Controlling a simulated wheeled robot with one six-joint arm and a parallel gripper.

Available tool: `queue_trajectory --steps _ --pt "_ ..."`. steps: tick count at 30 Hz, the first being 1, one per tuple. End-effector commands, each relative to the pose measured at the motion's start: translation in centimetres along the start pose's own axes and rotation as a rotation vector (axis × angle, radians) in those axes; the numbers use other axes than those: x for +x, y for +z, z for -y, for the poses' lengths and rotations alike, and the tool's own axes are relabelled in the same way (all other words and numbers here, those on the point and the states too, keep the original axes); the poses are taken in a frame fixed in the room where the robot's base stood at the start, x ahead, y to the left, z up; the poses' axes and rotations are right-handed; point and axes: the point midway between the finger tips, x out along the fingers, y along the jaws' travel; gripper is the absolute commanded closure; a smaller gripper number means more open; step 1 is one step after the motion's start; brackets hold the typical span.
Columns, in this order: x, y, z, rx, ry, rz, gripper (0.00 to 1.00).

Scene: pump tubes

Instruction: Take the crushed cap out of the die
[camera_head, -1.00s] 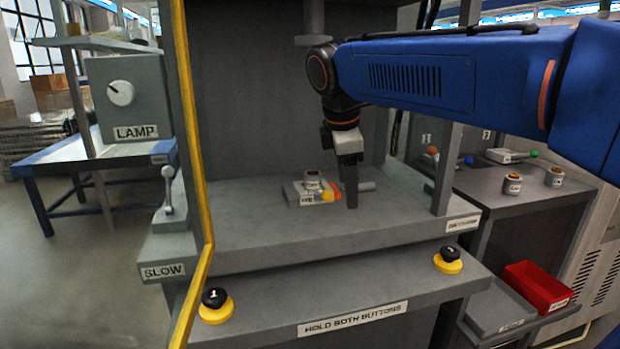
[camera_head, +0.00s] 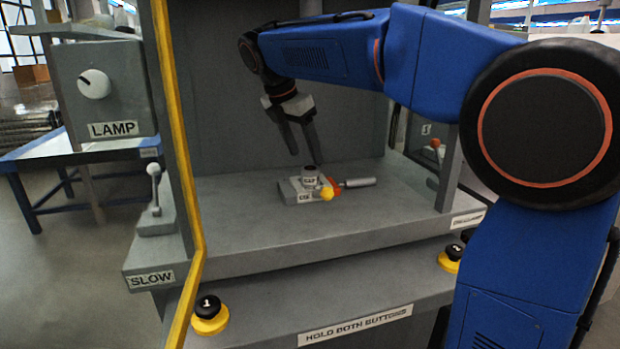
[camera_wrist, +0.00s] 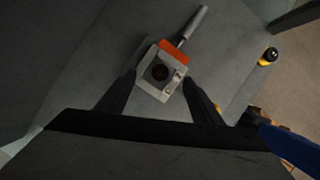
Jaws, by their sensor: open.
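In the wrist view the cap (camera_wrist: 160,72) shows from above as a dark round opening on the die (camera_wrist: 148,84). My gripper (camera_head: 303,156) is open, just above and behind the cap, with its fingers pointing down. In the wrist view the fingers of my gripper (camera_wrist: 160,78) flank the die on both sides, apart from it.
A yellow post (camera_head: 180,150) rises at the press's left front. Yellow-based buttons (camera_head: 210,318) stand on the front ledge. The bed's left is bare.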

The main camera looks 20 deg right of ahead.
Motion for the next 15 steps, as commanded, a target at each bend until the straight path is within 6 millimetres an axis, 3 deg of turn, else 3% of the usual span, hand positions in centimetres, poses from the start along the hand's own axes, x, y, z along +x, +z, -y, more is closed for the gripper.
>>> queue_trajectory --steps 8,15 --pt "1.9 -0.1 0.0 0.000 0.000 0.000 0.40" --pt "5.1 -0.2 0.0 0.002 -0.001 0.000 0.40"
